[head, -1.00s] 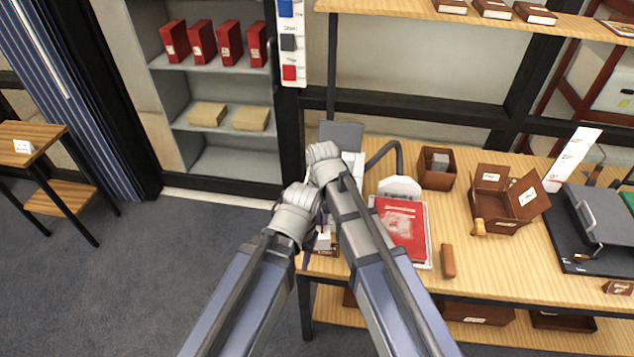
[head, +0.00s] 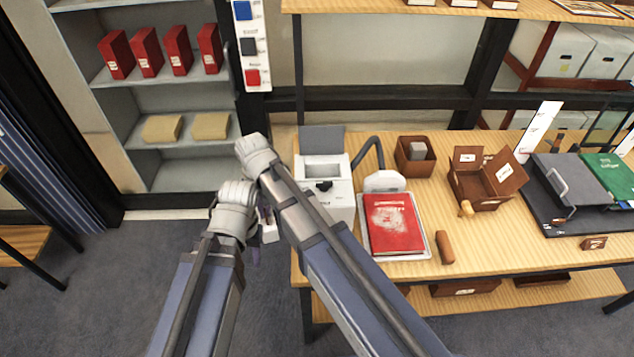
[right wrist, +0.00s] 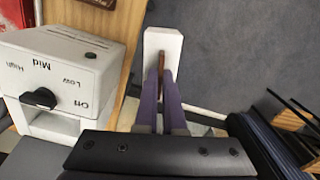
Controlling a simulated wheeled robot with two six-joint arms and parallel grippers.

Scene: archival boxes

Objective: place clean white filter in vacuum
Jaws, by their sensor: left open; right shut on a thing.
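The vacuum (head: 337,208) is a white box at the table's left end, with its grey lid (head: 322,139) raised and an open cavity below it. Its dial face also shows at the left of the right wrist view (right wrist: 75,62). My right gripper (right wrist: 163,80) is shut on the white filter (right wrist: 164,42), a pale block with a brown strip between the purple fingers. The filter shows partly in the head view (head: 270,233), left of the vacuum and apart from it. My left gripper (head: 256,250) is open beside it, low; its fingers are mostly hidden by the wrist.
Brown boxes (head: 487,180) stand farther right. Grey floor is clear left of the table (head: 445,268).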

